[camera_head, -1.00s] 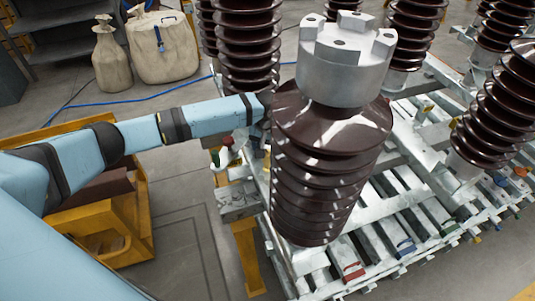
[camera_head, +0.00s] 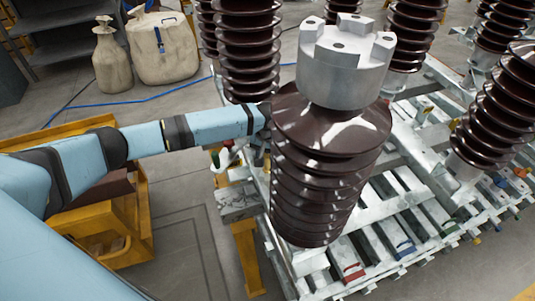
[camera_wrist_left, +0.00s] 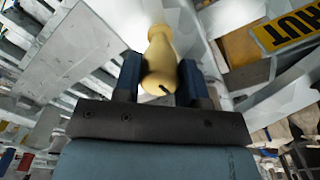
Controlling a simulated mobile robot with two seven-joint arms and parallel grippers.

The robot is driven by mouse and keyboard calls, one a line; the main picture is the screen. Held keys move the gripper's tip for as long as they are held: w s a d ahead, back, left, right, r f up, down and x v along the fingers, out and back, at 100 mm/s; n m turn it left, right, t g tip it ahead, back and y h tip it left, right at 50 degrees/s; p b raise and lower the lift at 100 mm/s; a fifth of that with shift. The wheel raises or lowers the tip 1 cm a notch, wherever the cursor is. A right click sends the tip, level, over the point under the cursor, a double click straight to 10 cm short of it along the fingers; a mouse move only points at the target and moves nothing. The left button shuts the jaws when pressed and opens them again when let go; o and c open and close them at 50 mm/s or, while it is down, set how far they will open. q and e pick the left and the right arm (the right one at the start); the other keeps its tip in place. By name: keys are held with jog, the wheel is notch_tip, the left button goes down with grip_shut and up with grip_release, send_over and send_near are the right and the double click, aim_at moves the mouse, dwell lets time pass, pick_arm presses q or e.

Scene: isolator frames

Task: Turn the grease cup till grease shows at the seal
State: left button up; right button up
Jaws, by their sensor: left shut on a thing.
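In the left wrist view, my left gripper (camera_wrist_left: 160,85) is shut on a yellow knob-like part, which looks like the grease cup (camera_wrist_left: 160,52). The part has a rounded end with a dark slot or mark, and its far end meets a pale metal surface. In the head view, my left arm reaches in from the left, and the left gripper (camera_head: 262,150) is mostly hidden behind the large brown insulator (camera_head: 325,165). I cannot make out a seal or any grease. My right gripper is not in view.
Several more brown insulators stand on the white metal frame (camera_head: 395,205). A yellow stand (camera_head: 120,235) lies under my arm. Two beige bags (camera_head: 163,48) stand at the back left.

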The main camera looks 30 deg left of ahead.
pick_arm(q)
jog(key=shift+r+m+p, duration=0.35)
jog(key=shift+m+p, duration=0.65)
jog(key=shift+p, duration=0.2)
jog(key=shift+f+m+p, duration=0.15)
jog(key=shift+m+p, duration=0.45)
jog(key=shift+m, duration=0.2)
jog(key=shift+f+m, duration=0.1)
jog(key=shift+m, duration=0.3)
jog(key=o, duration=0.8)
jog(key=shift+c, duration=0.2)
jog(key=shift+o, duration=0.9)
